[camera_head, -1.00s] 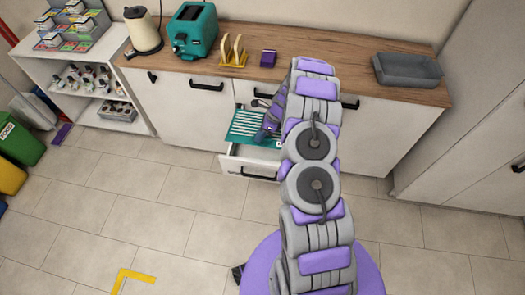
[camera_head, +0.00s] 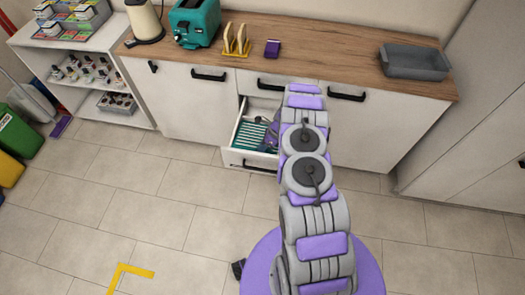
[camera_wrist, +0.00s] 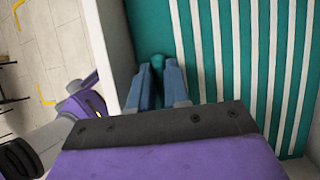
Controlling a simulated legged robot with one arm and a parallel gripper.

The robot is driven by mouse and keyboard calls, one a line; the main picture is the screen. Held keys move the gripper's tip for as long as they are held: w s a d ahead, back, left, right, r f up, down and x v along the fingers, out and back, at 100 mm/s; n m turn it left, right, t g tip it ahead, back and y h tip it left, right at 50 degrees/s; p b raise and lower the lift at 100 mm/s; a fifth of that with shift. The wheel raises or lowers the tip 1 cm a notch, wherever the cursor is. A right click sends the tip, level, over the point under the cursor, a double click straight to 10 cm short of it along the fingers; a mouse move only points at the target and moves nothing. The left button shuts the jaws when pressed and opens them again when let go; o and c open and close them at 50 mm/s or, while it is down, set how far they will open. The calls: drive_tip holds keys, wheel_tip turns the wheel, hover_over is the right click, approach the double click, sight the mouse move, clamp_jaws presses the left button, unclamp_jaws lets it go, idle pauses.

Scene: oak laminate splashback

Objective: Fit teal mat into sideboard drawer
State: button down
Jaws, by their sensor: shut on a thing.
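The teal mat (camera_head: 249,136) with white stripes lies inside the open sideboard drawer (camera_head: 250,161), between its white walls. In the wrist view the mat (camera_wrist: 200,22) spreads to the right, and a white drawer wall (camera_wrist: 108,45) runs close along its left edge. My gripper (camera_wrist: 159,70) is shut on a small teal part of the mat near that edge. In the head view my arm hides the right side of the drawer and most of the gripper. Whether the whole mat rests on the drawer floor cannot be told.
A white shelf (camera_head: 84,70) stands left. The tiled floor ahead of the drawer is clear.

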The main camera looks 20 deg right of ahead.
wheel_tip(320, 180, down, 3)
drive_tip(key=shift+d+r, duration=0.1)
drive_tip(key=shift+d, duration=0.1)
drive_tip(key=c, duration=1.1)
unclamp_jaws()
